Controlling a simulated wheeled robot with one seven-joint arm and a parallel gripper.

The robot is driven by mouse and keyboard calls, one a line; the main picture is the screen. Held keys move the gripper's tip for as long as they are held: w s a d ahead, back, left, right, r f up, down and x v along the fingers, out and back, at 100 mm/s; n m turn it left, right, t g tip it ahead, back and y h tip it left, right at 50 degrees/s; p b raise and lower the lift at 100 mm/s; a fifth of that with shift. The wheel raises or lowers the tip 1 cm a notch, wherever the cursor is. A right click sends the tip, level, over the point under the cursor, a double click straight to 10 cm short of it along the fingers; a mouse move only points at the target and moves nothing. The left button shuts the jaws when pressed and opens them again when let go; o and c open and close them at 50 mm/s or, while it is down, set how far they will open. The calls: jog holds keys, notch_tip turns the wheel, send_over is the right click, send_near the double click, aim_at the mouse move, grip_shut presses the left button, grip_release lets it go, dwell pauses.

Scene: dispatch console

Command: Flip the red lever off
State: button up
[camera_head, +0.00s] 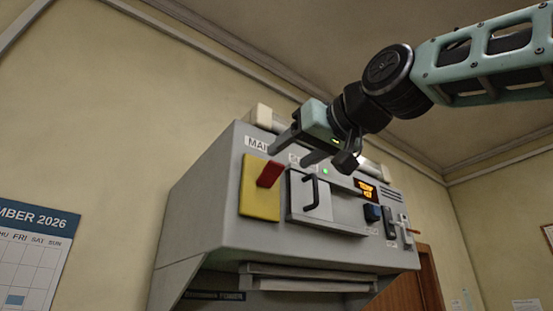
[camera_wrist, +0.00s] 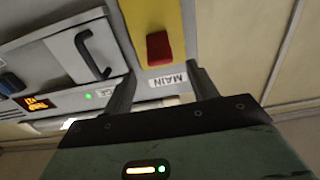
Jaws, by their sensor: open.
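The red lever (camera_head: 269,174) sticks out of a yellow plate (camera_head: 258,202) at the left of the grey console's front. It also shows in the wrist view (camera_wrist: 159,47), on the yellow plate above the upside-down MAIN label (camera_wrist: 167,80). My gripper (camera_head: 289,154) is open and empty, in front of the console's upper front. In the head view its fingers point left and down, close to the lever's upper right. In the wrist view the fingertips (camera_wrist: 160,76) lie either side of the label, with the lever between and beyond them. I see no contact with the lever.
The grey console (camera_head: 212,188) hangs on the wall. Right of the yellow plate is a panel with a black handle (camera_head: 312,190). Farther right are an orange display (camera_head: 366,190), a blue button (camera_head: 373,213) and switches. A calendar (camera_head: 36,250) hangs at left.

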aim_at(279, 164)
jog(key=p+x, duration=0.2)
jog(key=x, duration=0.2)
jog(key=shift+w+a+r, duration=0.15)
jog(key=shift+w, duration=0.1)
jog(key=shift+w+a+f+p, duration=0.2)
jog(key=shift+w+a+p, duration=0.25)
jog(key=shift+w+p, duration=0.1)
jog(key=c, duration=1)
